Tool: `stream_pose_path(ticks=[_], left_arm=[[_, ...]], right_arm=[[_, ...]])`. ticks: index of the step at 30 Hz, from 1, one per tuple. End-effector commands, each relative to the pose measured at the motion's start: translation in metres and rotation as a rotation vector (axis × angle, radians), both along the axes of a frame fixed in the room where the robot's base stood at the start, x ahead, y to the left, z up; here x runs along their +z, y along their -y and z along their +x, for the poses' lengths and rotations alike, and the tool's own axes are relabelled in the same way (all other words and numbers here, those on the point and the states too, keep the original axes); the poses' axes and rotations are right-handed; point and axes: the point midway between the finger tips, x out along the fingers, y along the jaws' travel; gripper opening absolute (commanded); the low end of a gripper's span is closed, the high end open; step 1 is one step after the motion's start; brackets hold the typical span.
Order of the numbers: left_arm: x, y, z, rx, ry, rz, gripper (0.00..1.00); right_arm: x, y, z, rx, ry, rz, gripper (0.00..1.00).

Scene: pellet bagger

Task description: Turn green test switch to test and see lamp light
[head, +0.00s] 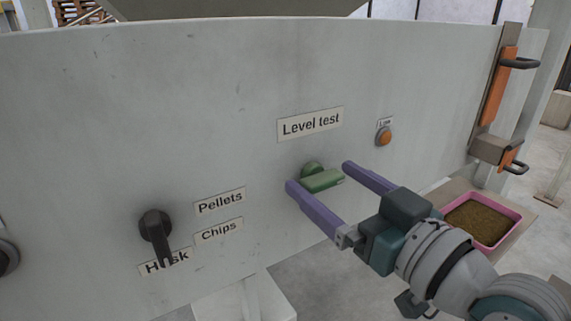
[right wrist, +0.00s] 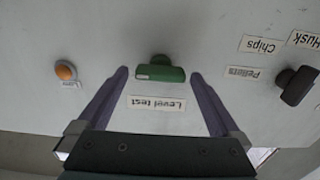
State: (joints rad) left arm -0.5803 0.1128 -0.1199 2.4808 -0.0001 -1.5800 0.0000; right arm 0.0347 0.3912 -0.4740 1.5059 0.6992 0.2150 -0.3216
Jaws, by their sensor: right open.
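The green test switch (head: 322,179) sits on the grey panel below the "Level test" label (head: 311,124). Its handle lies roughly level, pointing right in the head view. My right gripper (head: 318,176) is open, with one purple finger on either side of the switch. The right wrist view shows the green switch (right wrist: 160,72) between the two spread fingertips, with gaps on both sides. The lamp (head: 384,137) is a small orange dome under a "Low" label, to the right of the switch. I cannot tell whether it is lit. My left gripper is not in view.
A black selector knob (head: 155,227) points down at "Husk", beside the "Pellets" and "Chips" labels. Another dark knob (head: 6,258) shows at the left edge. An orange upright with black handles (head: 494,88) stands at the right. A pink tray (head: 510,236) of brown pellets lies below it.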

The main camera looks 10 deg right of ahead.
Motion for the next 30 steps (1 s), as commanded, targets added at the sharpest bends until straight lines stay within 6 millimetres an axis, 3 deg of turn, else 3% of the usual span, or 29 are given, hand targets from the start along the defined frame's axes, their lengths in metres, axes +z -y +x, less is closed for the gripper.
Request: stream_pose_path(ticks=[8,30], left_arm=[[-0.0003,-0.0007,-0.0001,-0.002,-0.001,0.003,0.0],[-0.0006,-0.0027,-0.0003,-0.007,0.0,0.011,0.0]], right_arm=[[0.0002,-0.0007,0.0014,0.0,0.0,0.0,1.0],[0.0001,-0.0005,0.0011,0.0,0.0,0.0,0.19]])
